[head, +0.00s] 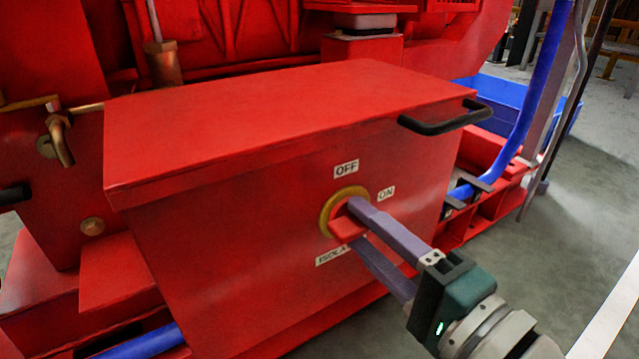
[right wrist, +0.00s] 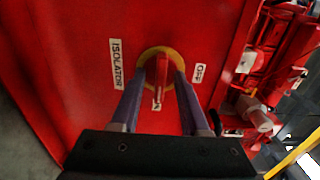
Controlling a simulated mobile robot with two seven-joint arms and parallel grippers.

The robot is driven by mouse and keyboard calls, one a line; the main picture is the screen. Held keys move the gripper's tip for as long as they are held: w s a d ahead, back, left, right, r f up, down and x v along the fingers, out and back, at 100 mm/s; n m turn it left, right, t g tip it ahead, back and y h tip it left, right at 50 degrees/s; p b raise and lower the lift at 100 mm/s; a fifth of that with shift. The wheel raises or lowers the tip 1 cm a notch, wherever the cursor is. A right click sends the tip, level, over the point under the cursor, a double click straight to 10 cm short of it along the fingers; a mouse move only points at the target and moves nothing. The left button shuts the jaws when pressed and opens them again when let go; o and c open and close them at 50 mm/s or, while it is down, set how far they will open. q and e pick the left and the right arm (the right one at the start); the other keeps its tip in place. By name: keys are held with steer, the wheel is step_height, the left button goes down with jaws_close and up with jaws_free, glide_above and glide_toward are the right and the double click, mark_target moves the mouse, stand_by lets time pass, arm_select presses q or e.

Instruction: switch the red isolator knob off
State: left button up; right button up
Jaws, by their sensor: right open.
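The red isolator knob (head: 343,230) sits in a brass ring (head: 327,213) on the front of a red box (head: 240,240). In the right wrist view the knob (right wrist: 162,76) is a bar in line with the ON label, which is partly hidden. The OFF label (head: 346,169) is above the ring, the ON label (head: 386,193) to its right. My right gripper (head: 352,224) is open, with one finger on each side of the knob. I cannot tell whether the fingers touch it. My left gripper is not in view.
A black handle (head: 446,118) sticks out from the box's right side, above the gripper. A brass tap (head: 60,138) is at the left. A blue pipe (head: 530,85) and a blue crate (head: 500,98) are at the right. Grey floor (head: 575,215) is open at right.

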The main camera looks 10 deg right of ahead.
jaws_close()
stand_by(0.3)
steer(key=shift+r, duration=0.1)
